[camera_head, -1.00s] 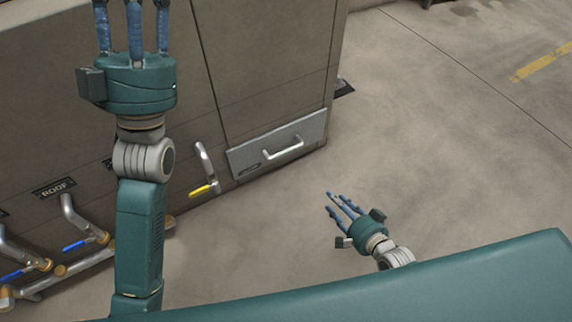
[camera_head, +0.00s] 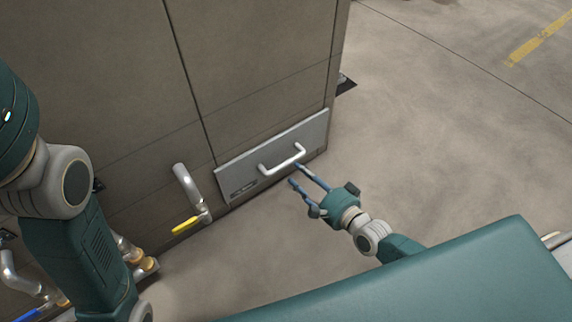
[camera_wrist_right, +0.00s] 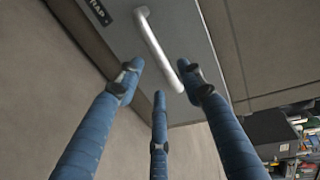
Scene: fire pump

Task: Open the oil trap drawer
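The oil trap drawer is a light grey panel (camera_head: 313,131) low on the pump cabinet, and it looks shut, flush with the cabinet. Its silver handle (camera_head: 284,160) also shows in the right wrist view (camera_wrist_right: 158,50), along with part of a dark label ending in "RAP" (camera_wrist_right: 99,12). My right gripper (camera_head: 295,174) is in front of the handle with its blue fingers spread. In the right wrist view the fingertips (camera_wrist_right: 160,76) are around the handle's near end in the picture; I cannot tell if they touch it.
A pipe with a yellow lever (camera_head: 190,223) stands left of the drawer. More pipes and a blue lever (camera_head: 32,313) are at lower left. The concrete floor (camera_head: 430,130) to the right is clear. Shelving with items (camera_wrist_right: 295,140) shows in the right wrist view.

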